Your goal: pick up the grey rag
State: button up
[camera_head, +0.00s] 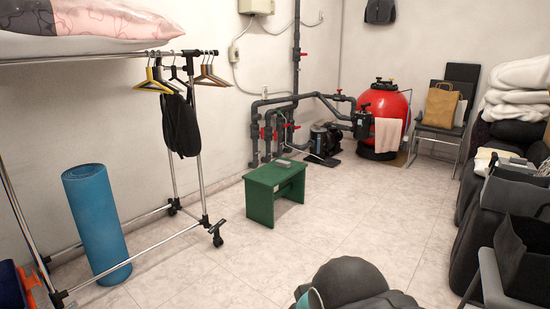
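A small grey item (284,162) lies on top of the low green bench (262,180) in the middle of the room. It could be the grey rag, but it is too small to be sure. A pale pinkish cloth (388,135) hangs at the front of the red filter tank (384,106) at the back. My gripper is not in view. Dark rounded parts at the bottom edge look like my own arm.
A clothes rack (203,165) with hangers and a rolled blue mat (96,222) stand left. Grey pipes and a black pump (325,142) are behind the bench. Chairs and dark bags line the right. The tiled floor (345,225) between is clear.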

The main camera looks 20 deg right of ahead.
aim_at(280, 163)
jog(key=i, duration=1.2)
jog(key=z, duration=1.95)
jog(key=i, duration=0.8)
jog(key=u, duration=1.55)
